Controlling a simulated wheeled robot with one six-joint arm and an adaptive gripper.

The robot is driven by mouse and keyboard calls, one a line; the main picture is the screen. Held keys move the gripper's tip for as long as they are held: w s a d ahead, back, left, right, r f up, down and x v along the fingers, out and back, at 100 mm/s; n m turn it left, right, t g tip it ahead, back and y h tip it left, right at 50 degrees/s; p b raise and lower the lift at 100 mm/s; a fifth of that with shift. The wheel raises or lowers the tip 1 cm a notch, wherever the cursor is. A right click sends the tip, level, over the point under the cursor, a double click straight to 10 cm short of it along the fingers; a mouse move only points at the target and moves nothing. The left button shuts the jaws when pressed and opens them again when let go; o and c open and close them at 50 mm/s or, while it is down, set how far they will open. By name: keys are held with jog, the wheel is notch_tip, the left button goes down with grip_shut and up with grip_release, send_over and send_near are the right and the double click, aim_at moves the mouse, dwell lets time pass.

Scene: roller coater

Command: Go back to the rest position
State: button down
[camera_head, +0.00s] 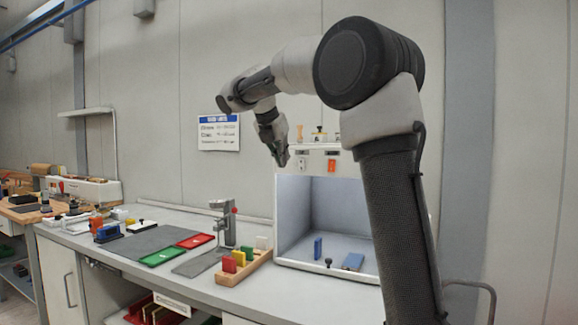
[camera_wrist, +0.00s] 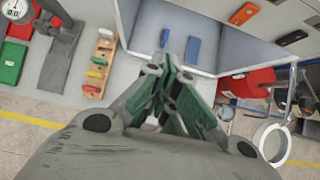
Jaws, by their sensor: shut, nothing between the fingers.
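My gripper (camera_head: 281,153) hangs at the end of my raised arm, in front of the wall and by the upper left edge of the white open-fronted booth (camera_head: 283,215). In the wrist view its green fingers (camera_wrist: 168,62) are closed together with nothing between them. It appears apart from the bench and the booth. Inside the booth one blue block (camera_head: 318,247) stands upright and another blue piece (camera_head: 353,262) lies on the floor.
A wooden rack (camera_head: 246,268) with coloured blocks, a grey press-like device (camera_head: 225,222), a green tray (camera_head: 160,257) and a red tray (camera_head: 195,241) are on the bench. Small items, including a wooden knob (camera_head: 299,132), stand on top of the booth near my gripper.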

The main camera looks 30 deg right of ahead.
jog(key=s+a+f+m+g+y, duration=0.1)
jog(key=s+a+f+m+y, duration=0.2)
jog(key=f+m, duration=0.6)
jog(key=s+f+m+y, duration=0.1)
jog(key=s+f+m, duration=0.3)
jog(key=s, duration=0.7)
jog(key=s+f+m+y, duration=0.1)
jog(key=s+f+m, duration=0.3)
jog(key=s+m, duration=0.3)
jog(key=s+f+m+y, duration=0.1)
jog(key=s+f+m, duration=0.3)
jog(key=s, duration=1.1)
jog(key=shift+s+d+m+t, duration=0.15)
jog(key=shift+d+m+t, duration=0.25)
jog(key=shift+m, duration=0.4)
